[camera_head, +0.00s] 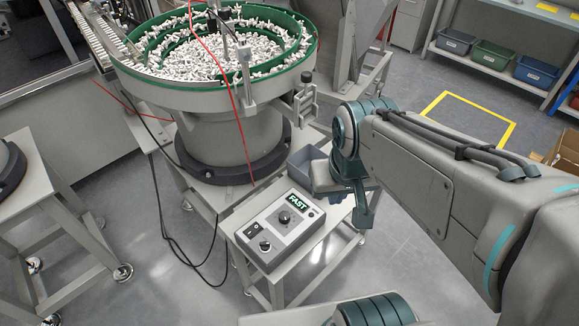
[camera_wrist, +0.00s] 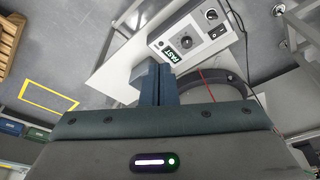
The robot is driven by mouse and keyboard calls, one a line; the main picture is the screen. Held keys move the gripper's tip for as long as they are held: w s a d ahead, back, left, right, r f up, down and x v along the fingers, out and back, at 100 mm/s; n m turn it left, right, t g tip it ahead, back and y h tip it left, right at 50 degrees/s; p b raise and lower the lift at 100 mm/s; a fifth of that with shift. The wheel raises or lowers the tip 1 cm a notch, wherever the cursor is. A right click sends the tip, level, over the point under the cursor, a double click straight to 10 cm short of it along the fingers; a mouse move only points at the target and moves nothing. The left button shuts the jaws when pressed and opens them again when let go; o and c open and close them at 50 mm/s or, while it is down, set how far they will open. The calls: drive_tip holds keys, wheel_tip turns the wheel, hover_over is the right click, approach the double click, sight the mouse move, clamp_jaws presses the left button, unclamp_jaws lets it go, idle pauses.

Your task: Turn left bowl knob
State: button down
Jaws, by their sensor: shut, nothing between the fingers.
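A grey control box (camera_head: 282,232) stands on a small table below the bowl feeder. It has a dark round knob (camera_head: 285,217) in the middle beside a lit FAST sign (camera_head: 297,200). A black switch and a second small knob (camera_head: 265,245) sit at its left side. In the wrist view the box (camera_wrist: 195,38) lies beyond the fingertips, with the middle knob (camera_wrist: 186,42) showing. My gripper (camera_head: 363,212) hangs to the right of the box, apart from it. Its fingers (camera_wrist: 155,72) are shut and empty.
The bowl feeder (camera_head: 220,95), full of white parts, stands behind the box, with red and black cables hanging down. Another stand (camera_head: 55,215) is at the left.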

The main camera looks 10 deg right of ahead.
drive_tip(key=c, duration=2.1)
unclamp_jaws()
drive_tip(key=shift+c, duration=0.2)
drive_tip(key=o, duration=0.6)
drive_tip(key=shift+w+f, duration=0.1)
drive_tip(key=shift+c, duration=0.2)
drive_tip(key=o, duration=0.6)
drive_tip(key=shift+w+a+f+m+b, duration=0.15)
drive_tip(key=shift+w+a+f+b, duration=0.05)
drive_tip(key=shift+w+f+b, duration=0.4)
drive_tip(key=shift+w+a+f+m+b, duration=0.15)
drive_tip(key=shift+w+f+b, duration=0.2)
drive_tip(key=shift+b, duration=0.3)
drive_tip(key=shift+c, duration=0.2)
drive_tip(key=m+g+b, duration=0.3)
drive_tip(key=m+b, duration=0.2)
drive_tip(key=b, duration=0.5)
hover_over(284, 215)
wheel_tip(284, 215, down, 13)
wheel_tip(284, 215, down, 13)
drive_tip(key=b, duration=0.3)
drive_tip(key=shift+f, duration=0.15)
drive_tip(key=c, duration=1)
